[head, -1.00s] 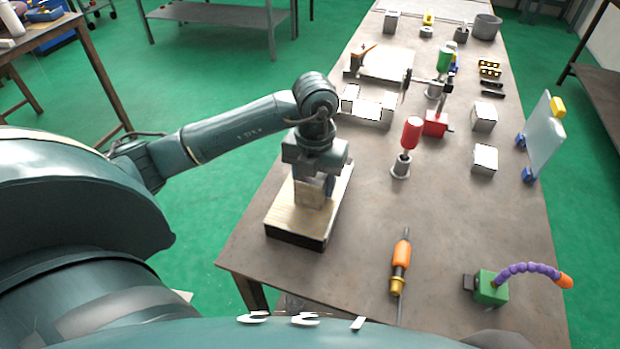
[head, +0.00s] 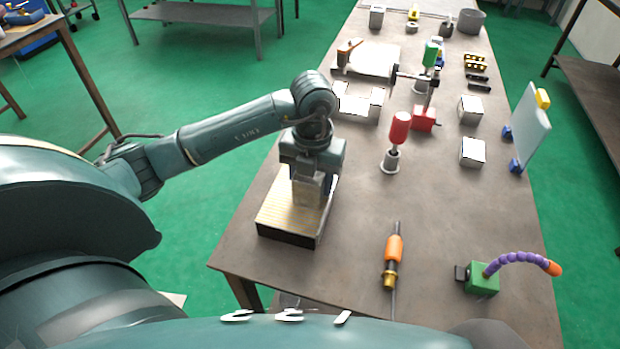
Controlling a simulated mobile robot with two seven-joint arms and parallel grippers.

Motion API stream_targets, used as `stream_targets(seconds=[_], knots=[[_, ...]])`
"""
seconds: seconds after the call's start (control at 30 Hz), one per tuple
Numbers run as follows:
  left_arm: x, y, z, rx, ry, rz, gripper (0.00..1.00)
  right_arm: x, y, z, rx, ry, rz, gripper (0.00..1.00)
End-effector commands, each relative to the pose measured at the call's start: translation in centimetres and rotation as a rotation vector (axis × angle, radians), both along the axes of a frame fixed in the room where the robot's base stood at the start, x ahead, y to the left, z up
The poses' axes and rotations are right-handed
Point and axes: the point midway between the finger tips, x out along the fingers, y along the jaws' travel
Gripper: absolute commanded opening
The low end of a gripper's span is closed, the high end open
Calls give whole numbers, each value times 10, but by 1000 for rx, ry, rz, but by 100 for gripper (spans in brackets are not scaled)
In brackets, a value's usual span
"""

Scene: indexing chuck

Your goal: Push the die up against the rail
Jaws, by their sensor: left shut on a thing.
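My left gripper (head: 307,193) points straight down over a low block with a yellow-striped top (head: 278,216) and dark sides, at the table's left edge. The gripper is shut on a small grey block, seemingly the die (head: 306,197), which stands at or just above the striped top. The fingers and wrist hide most of it, and I cannot tell whether it touches the surface. I cannot make out the rail; the far part of the striped top is behind the gripper. My right gripper is not in view.
A red-handled tool (head: 399,130) stands upright in a holder. A green base with a purple hose (head: 482,279) is near right. A white stepped block (head: 358,104) stands beyond the gripper.

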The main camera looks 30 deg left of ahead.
Motion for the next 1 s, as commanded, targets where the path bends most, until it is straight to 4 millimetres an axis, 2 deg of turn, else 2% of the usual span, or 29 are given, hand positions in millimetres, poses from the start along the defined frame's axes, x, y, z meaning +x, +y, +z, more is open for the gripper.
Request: stream_targets(seconds=[0.03,0.17,0.2,0.4,0.5,0.57,0.9,1.0], knots=[[0,-8,0,-19,-6,-10,0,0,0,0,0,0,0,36],[0,-9,0,-20,-5,-11,0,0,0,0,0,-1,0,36],[0,-9,0,-20,-5,-11,52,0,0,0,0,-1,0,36],[0,-9,1,-21,-5,-13,69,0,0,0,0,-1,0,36],[1,-9,9,-21,-9,-13,75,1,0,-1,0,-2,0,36],[2,-9,18,-22,-14,-13,75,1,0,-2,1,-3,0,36],[1,-1,96,-6,-13,-4,75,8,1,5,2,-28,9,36],[0,0,112,-4,-9,-1,75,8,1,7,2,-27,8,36]])
